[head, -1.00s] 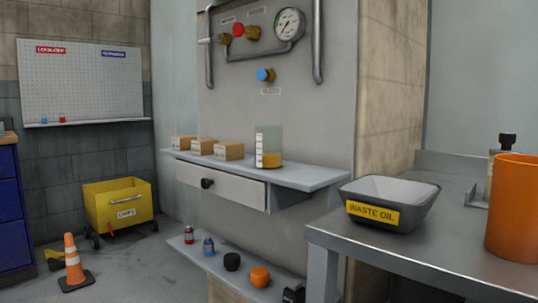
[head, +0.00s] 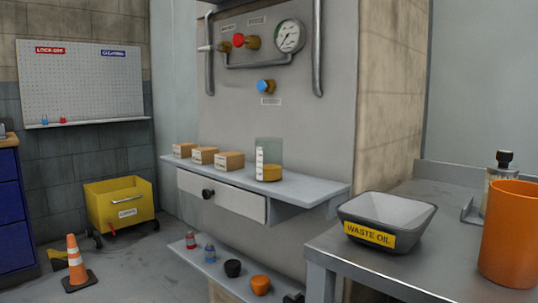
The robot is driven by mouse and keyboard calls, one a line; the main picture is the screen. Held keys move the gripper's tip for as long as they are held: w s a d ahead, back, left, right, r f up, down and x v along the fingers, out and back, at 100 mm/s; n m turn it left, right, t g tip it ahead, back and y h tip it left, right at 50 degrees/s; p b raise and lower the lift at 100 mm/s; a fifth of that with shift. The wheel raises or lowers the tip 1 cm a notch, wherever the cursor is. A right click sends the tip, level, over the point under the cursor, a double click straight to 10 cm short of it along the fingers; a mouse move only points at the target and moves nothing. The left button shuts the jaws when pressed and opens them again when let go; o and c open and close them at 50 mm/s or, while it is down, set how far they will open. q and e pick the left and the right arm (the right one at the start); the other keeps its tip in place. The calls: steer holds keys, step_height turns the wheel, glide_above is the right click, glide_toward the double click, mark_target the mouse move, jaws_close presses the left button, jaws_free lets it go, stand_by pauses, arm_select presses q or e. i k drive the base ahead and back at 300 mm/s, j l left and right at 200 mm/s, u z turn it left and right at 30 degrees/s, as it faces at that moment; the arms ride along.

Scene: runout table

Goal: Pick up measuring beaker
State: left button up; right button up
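The measuring beaker (head: 268,154) is a clear, upright container with white markings and amber liquid at its bottom. It stands on the grey shelf (head: 308,187), to the right of several small cardboard boxes (head: 229,160). Nothing touches it from the front in the head view. Neither of my grippers shows in the head view.
Below the shelf is a drawer (head: 222,196) with a black knob. A lower shelf (head: 213,268) holds small bottles and caps. At right, a metal table (head: 455,275) carries a waste oil tray (head: 416,234) and an orange container (head: 510,235). A traffic cone (head: 76,262) stands left.

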mark_target(268, 150)
steer(key=z, duration=1.65)
steer(key=k+j, duration=0.1)
steer(key=j, duration=1.4)
steer(key=k, duration=0.05)
